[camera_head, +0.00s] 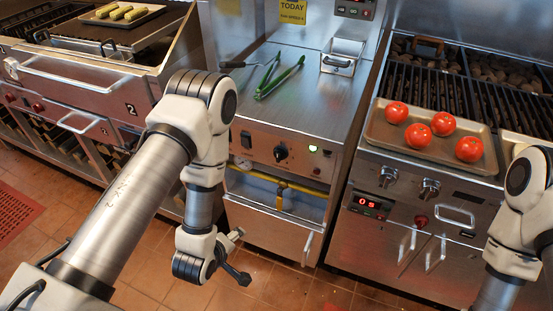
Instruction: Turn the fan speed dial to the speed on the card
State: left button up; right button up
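A yellow card (292,12) on the back wall above the middle counter reads "TODAY", with a smaller line beneath that is too small to read surely. A black dial (281,153) sits on the steel front panel (262,150) below that counter; it looks like the fan speed dial, but its markings are too small to read. My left gripper (244,257) is below and left of the dial, low in front of the cabinet. Its fingers are spread apart and empty, clear of the dial. My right arm shows at the right edge, its gripper out of frame.

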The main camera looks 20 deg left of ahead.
pick_arm(q)
jog(key=w+d+r+n+t+b, duration=0.1)
jog(key=w+r+n+t+b, duration=0.15)
jog(key=w, duration=0.35)
jog(key=w+d+r+n+t+b, duration=0.1)
jog(key=w+r+n+t+b, duration=0.1)
jog(key=w+t+b, duration=0.3)
jog(key=t+h+b, duration=0.2)
jog(key=b, duration=0.3)
send_near(277, 159)
jog(key=w, duration=0.7)
jog(key=w+d, duration=0.1)
jog(key=w, duration=0.1)
jog(key=shift+w, duration=0.15)
pick_arm(e)
notch_tip(277, 159, down, 14)
jog(key=shift+f, duration=0.25)
pick_arm(q)
jog(key=shift+c, duration=0.4)
jog(key=c, duration=1.1)
